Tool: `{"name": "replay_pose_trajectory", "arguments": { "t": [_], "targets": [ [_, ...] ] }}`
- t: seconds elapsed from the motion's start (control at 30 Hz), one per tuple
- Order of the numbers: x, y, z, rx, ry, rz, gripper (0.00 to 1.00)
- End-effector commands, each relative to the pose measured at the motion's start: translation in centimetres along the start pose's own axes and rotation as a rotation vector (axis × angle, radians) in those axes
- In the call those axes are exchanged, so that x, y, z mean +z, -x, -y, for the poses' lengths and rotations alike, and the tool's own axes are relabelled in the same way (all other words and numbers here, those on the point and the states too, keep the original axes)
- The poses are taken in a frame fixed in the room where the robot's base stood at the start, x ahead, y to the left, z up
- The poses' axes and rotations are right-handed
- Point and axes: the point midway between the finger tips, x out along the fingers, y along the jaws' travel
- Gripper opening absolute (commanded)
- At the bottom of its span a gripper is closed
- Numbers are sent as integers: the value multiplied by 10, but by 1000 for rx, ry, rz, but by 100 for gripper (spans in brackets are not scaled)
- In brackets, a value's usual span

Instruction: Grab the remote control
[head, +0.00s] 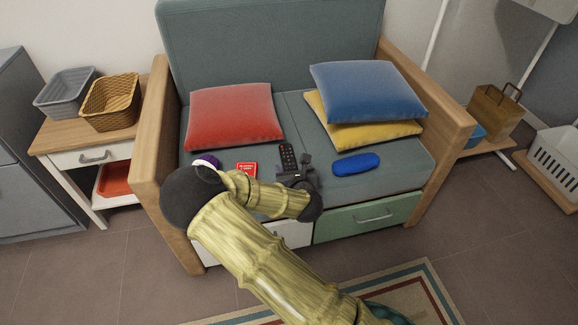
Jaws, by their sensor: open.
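The remote control (287,154) is a slim black bar with small coloured buttons. It lies on the grey-green sofa seat, pointing roughly away from me. My gripper (296,170) is dark and is at the remote's near end, overlapping it in the head view. The jaws are open. The near part of the remote is hidden behind my gripper, and I cannot tell whether the two touch.
On the seat, a red card box (246,169) lies left of my gripper and a blue case (356,164) lies right. Behind are a red cushion (232,115) and a blue cushion (366,90) on a yellow one (350,137). Wooden armrests (430,95) bound the sofa.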

Motion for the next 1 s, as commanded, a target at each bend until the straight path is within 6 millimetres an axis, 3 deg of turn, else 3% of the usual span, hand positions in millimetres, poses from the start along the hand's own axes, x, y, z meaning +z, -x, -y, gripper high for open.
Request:
{"name": "replay_pose_trajectory", "arguments": {
  "t": [0.2,0.77,1.0],
  "targets": [
    [-3,-28,-1,2,-1,1,67],
    [-1,-29,-1,0,0,-1,67],
    [-1,-29,-1,0,0,-1,22]
  ]
}}
